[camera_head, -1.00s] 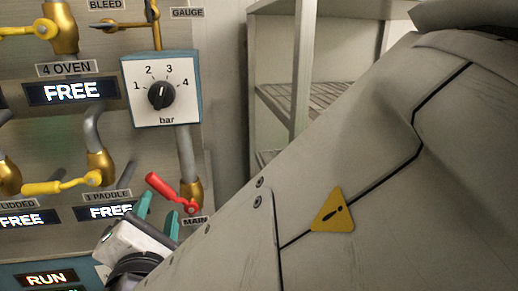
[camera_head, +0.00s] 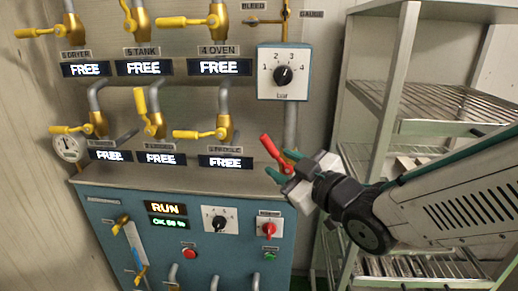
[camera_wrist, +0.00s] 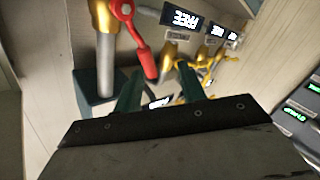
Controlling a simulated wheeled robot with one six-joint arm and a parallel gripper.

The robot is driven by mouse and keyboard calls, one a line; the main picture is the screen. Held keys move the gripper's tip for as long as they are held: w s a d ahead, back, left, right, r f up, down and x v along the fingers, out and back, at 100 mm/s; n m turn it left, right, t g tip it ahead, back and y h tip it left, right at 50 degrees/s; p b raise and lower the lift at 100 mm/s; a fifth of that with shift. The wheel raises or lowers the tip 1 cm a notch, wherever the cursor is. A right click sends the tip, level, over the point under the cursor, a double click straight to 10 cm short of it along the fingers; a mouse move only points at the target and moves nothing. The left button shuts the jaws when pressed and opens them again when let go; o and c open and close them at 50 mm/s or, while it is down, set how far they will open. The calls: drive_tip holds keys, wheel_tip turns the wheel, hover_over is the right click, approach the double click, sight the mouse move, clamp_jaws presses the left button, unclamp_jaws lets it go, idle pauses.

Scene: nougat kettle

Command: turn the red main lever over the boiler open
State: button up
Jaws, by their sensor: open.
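The red main lever (camera_head: 271,151) sits on the pipe at the right end of the lower valve row and slants from upper left to lower right. In the wrist view the red lever (camera_wrist: 134,38) hangs from its brass valve (camera_wrist: 104,16), its free end near the fingertips. My gripper (camera_head: 279,173) is at the lever's lower part in the head view; its teal fingers are open. In the wrist view my gripper (camera_wrist: 158,82) has the lever's end by the gap between its fingers. I cannot tell whether they touch.
Yellow-handled valves (camera_head: 200,134) with FREE displays (camera_head: 225,162) fill the panel to the left. A bar dial (camera_head: 283,75) is above the lever. The blue cabinet (camera_head: 110,206) with knobs and buttons is below. A metal shelf rack (camera_head: 395,80) stands right.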

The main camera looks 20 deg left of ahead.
sight(270, 146)
drive_tip(key=shift+m+t, duration=0.3)
drive_tip(key=shift+t, duration=0.2)
drive_tip(key=x, duration=0.2)
drive_tip(key=r+x, duration=0.1)
drive_tip(key=x, duration=0.4)
drive_tip(key=shift+w+r, duration=0.3)
drive_tip(key=shift+w, duration=0.15)
